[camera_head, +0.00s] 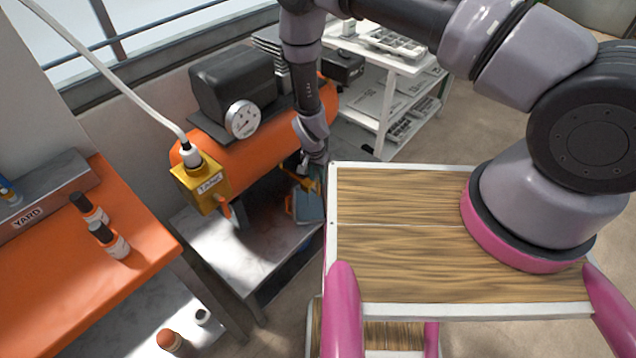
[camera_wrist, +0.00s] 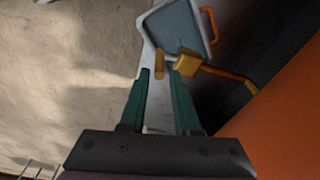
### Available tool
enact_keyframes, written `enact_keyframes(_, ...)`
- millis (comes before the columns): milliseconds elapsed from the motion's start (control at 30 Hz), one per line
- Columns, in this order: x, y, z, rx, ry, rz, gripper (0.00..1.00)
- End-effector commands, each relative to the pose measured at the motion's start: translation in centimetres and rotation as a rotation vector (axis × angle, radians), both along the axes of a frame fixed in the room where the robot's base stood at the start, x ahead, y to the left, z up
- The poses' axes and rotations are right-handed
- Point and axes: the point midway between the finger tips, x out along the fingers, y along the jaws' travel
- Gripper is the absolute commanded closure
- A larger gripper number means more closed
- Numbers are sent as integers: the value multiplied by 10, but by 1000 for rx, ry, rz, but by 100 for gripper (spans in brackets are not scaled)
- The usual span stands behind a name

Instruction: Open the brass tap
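The brass tap (camera_head: 313,184) sticks out low from the orange tank's near side, partly hidden by my gripper (camera_head: 308,166) in the head view. In the wrist view the tap's brass body (camera_wrist: 187,63) lies just beyond the fingertips, with a brass pipe running right. A short brass handle (camera_wrist: 160,83) on a thin grey stem shows in the gap between the two green fingers of my gripper (camera_wrist: 158,74). The fingers are apart and the gripper is open. Whether either finger touches the handle I cannot tell.
A grey-blue bucket (camera_wrist: 178,28) with an orange handle stands below the tap. The orange tank (camera_head: 232,150) carries a black motor, a gauge (camera_head: 242,119) and a yellow TANK box (camera_head: 200,185). An orange bench (camera_head: 75,255) stands left; white shelving (camera_head: 395,85) stands behind.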

Motion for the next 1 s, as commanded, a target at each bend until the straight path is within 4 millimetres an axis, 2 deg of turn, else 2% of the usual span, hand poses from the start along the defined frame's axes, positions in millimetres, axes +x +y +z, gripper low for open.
enact_keyframes(100,-3,3,26,2,-1,0,69)
enact_keyframes(333,-6,4,56,1,-2,1,69)
enact_keyframes(900,-7,4,61,0,0,1,69)
enact_keyframes(1000,-3,5,70,9,-1,-2,69)
